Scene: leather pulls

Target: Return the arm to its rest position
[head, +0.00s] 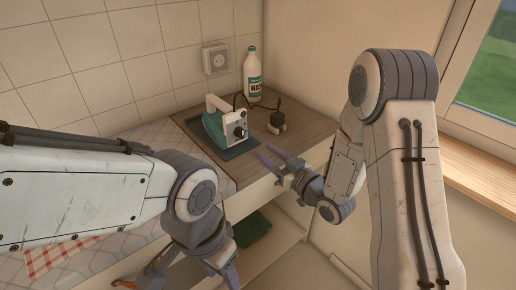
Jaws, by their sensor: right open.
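My right arm comes in from the right. My left arm comes in from the left and bends down. Its gripper (232,276) points down at the bottom of the view, partly cut off, so its opening does not show.
The appliance stands on a dark mat (243,149) on the wooden counter (305,130). A red checked cloth (62,257) lies at lower left. A window is at right.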

